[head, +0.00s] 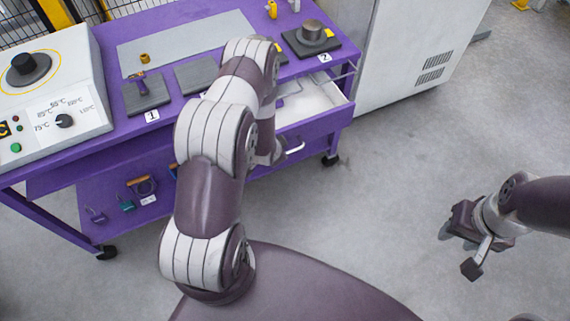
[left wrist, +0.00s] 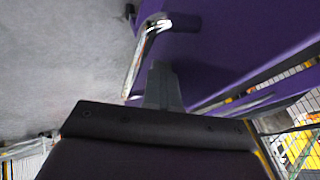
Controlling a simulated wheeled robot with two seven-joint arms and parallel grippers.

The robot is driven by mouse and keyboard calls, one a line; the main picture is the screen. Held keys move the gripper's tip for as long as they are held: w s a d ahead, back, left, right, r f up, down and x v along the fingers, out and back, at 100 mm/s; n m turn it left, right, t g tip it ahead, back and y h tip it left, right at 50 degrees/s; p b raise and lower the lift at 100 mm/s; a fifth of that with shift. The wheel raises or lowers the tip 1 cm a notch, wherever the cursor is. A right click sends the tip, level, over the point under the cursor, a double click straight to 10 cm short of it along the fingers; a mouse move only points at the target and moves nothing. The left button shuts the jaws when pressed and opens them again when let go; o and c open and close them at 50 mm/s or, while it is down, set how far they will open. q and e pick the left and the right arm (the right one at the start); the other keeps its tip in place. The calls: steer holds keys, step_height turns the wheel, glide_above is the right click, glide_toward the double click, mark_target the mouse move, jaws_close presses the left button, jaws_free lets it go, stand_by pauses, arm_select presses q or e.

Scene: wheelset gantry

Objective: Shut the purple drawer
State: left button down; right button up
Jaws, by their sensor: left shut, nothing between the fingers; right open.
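The purple drawer (head: 330,127) is pulled out of the purple cart's right part, showing a pale interior. Its bright handle (head: 294,147) is on the front face. In the left wrist view, the handle (left wrist: 137,66) stands out from the purple front. My left gripper (left wrist: 161,68) is shut and empty, its fingertips beside the handle and close to the drawer front; I cannot tell whether they touch it. In the head view my left arm hides most of that gripper and part of the drawer. My right gripper (head: 461,249) is open and empty over the floor, away from the cart.
The cart top (head: 100,40) carries a white heater unit (head: 45,95), dark pads and a metal part (head: 311,31). A lower shelf (head: 110,195) holds small items. A white cabinet (head: 400,60) stands to the right. The floor right of the cart is clear.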

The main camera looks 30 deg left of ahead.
arm_select(q)
steer(key=w+a+b, duration=0.1)
steer(key=w+a, duration=0.1)
steer(key=a, duration=0.1)
steer(key=w+a+b, duration=0.1)
steer(key=w+a, duration=0.2)
steer(key=w+a+b, duration=0.1)
steer(key=w+a, duration=0.1)
steer(key=a, duration=0.2)
steer(key=shift+w, duration=0.4)
steer(key=shift+w+a+b, duration=0.3)
steer(key=shift+w+a, duration=0.25)
steer(key=shift+a, duration=0.2)
steer(key=shift+r, duration=0.1)
